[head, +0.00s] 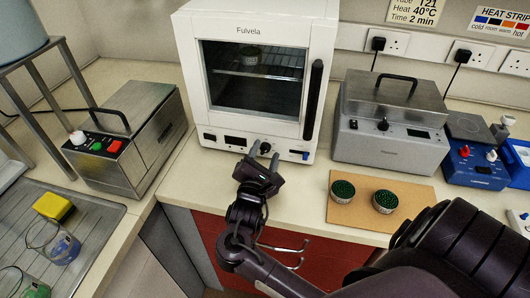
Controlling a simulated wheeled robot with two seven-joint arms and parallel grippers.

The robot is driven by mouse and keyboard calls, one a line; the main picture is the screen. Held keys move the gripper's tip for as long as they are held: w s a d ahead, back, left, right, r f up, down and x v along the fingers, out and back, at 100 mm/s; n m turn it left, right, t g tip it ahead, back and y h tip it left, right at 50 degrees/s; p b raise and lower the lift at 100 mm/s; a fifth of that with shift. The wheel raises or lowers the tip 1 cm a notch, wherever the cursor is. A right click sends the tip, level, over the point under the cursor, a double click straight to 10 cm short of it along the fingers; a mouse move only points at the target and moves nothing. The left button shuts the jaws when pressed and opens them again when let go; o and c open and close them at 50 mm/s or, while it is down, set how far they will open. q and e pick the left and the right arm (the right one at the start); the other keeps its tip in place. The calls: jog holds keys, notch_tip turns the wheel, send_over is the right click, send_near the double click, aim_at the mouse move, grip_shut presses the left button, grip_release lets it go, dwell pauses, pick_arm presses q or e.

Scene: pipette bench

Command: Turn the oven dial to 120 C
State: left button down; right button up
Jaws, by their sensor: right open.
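The white Fulvela oven (312,75) stands at the back middle of the bench with its glass door shut. Its dark dial (265,147) is on the lower front panel, between a small dark display (235,141) and a blue-marked part on the right. My right gripper (264,152) is open at the panel, its two grey fingers on either side of the dial. I cannot tell whether the fingers touch it. The dial's scale and pointer are too small or hidden to read. My left gripper is not in view.
A steel bath (390,125) stands right of the oven, and a steel box with coloured buttons (128,140) stands left. Two green-topped tubs (343,191) sit on a brown board (362,215) in front. A blue device (475,160) is at the right. A note reads "Heat 40°C" (412,12).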

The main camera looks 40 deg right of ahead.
jog(key=shift+d, duration=0.1)
jog(key=c, duration=1)
jog(key=shift+r+m+p, duration=0.15)
jog(key=shift+m+p, duration=0.55)
jog(key=shift+p, duration=0.4)
jog(key=shift+m+p, duration=0.75)
jog(key=shift+m, duration=0.05)
jog(key=shift+f+m+p, duration=0.2)
jog(key=shift+m+p, duration=0.5)
jog(key=shift+m, duration=0.3)
jog(key=shift+s+d+f+m+p, duration=0.15)
jog(key=shift+m+p, duration=0.3)
jog(key=shift+m, duration=0.55)
jog(key=o, duration=1)
